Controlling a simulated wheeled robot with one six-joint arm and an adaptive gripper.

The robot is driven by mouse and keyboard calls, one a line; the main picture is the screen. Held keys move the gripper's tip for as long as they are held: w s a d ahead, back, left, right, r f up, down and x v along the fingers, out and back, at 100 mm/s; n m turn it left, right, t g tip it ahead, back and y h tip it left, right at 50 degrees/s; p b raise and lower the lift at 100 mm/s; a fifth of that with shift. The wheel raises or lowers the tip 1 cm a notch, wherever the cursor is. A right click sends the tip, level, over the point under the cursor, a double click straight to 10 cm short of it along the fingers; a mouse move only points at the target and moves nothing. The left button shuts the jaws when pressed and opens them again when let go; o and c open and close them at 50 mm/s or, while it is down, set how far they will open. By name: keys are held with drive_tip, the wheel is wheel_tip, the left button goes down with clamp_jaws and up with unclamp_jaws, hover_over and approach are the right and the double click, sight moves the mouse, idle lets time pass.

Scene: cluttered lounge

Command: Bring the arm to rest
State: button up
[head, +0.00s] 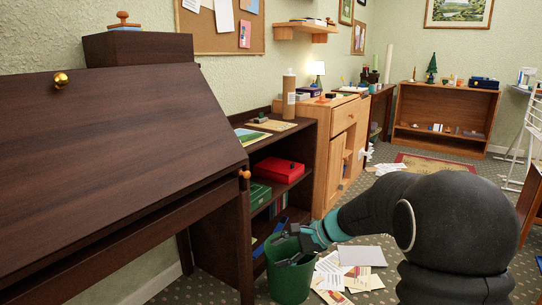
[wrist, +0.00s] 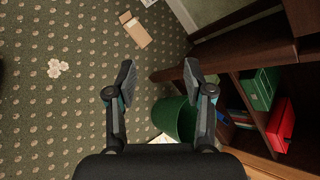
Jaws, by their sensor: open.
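My gripper (head: 283,250) is at the end of my dark arm, which reaches in from the right of the head view. In the head view it appears over the green waste bin (head: 289,278). In the wrist view my gripper (wrist: 158,82) has its two fingers spread wide with nothing between them. The green bin (wrist: 174,119) shows there behind and beside the right finger. I cannot tell how high the fingers are above the floor.
A dark slant-front desk (head: 110,150) fills the left. A dark shelf unit (head: 314,150) holds a red box (head: 280,169) and a green box (head: 260,195). Papers (head: 335,272) lie on the floor by the bin. An open cardboard box (wrist: 135,30) lies on the carpet.

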drive_tip(key=s+d+r+n+t+h, duration=0.1)
drive_tip(key=s+d+r+n+h, duration=0.2)
drive_tip(key=s, duration=0.7)
drive_tip(key=s+d+r+n+h+p, duration=0.1)
drive_tip(key=s+d+r+n+h, duration=0.2)
drive_tip(key=s, duration=0.7)
drive_tip(key=s+d+r+n+t+h, duration=0.1)
drive_tip(key=s+d+r+n+h, duration=0.2)
drive_tip(key=s+d+n, duration=0.3)
drive_tip(key=shift+s+d+n+t+h+p, duration=0.3)
drive_tip(key=shift+s+d+n+h, duration=0.15)
drive_tip(key=shift+s, duration=2)
